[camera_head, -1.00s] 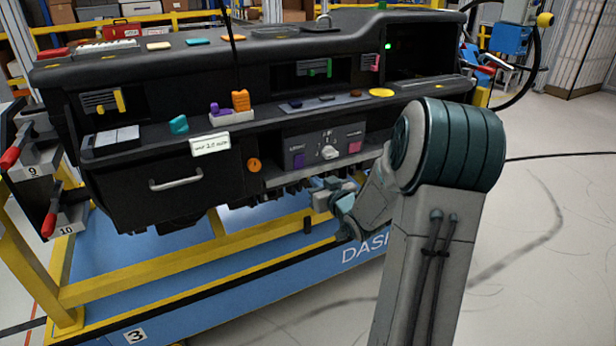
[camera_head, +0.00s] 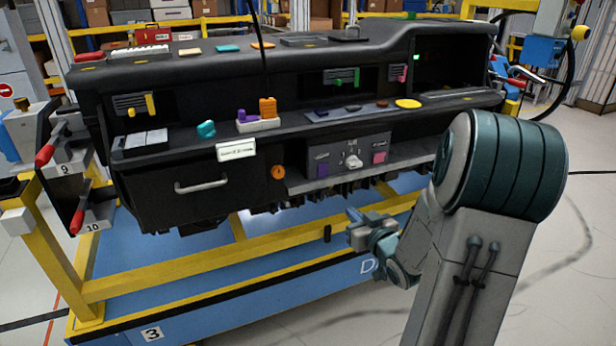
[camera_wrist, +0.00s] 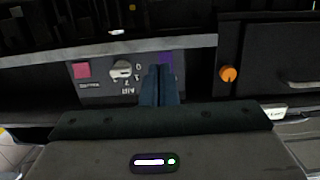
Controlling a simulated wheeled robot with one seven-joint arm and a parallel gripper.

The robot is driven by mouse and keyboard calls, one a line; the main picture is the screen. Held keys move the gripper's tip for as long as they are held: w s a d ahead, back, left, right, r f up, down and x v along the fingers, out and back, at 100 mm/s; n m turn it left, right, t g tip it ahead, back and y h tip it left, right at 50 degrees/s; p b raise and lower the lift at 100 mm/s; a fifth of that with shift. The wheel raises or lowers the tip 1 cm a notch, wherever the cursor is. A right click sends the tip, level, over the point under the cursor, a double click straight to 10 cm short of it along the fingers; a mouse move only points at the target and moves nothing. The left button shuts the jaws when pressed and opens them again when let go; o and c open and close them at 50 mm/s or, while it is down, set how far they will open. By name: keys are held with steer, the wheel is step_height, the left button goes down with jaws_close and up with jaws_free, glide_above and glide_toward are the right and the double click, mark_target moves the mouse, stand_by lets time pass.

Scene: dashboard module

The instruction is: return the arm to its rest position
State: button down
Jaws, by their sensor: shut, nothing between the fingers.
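My gripper (camera_head: 352,226) hangs low in front of the dashboard module (camera_head: 150,180), below its lower ledge and over the blue and yellow cart. Its two dark fingers (camera_wrist: 158,86) are together in the wrist view, with nothing between them. In that view the fingers point at the grey switch panel (camera_wrist: 110,80) and cover part of its purple square (camera_wrist: 167,62). My gripper looks apart from the module. My arm is folded at the right of the head view.
The cart's yellow rail (camera_head: 190,275) and blue deck (camera_head: 250,305) lie below and beside my gripper. The drawer handle (camera_head: 201,186) and orange knob (camera_head: 278,172) are to its left. Red-handled clamps (camera_head: 44,155) stand at the far left. Open floor (camera_head: 560,270) lies at the right.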

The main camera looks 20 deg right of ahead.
steer(key=s+a+r+g+h+p, duration=0.45)
steer(key=r+g+p, duration=0.25)
steer(key=r+p, duration=0.35)
steer(key=s+a+r+g+y+p, duration=0.1)
steer(key=s+a+r+g+p, duration=0.2)
steer(key=s, duration=0.6)
steer(key=s+a+r+m+g+y+p, duration=0.1)
steer(key=s+a+r+g+y+p, duration=0.1)
steer(key=s+a+r, duration=0.5)
steer(key=shift+s+a+r+g+p, duration=0.35)
steer(key=shift+s+a+g+p, duration=0.45)
steer(key=shift+s+a+p, duration=0.35)
steer(key=shift+w, duration=0.1)
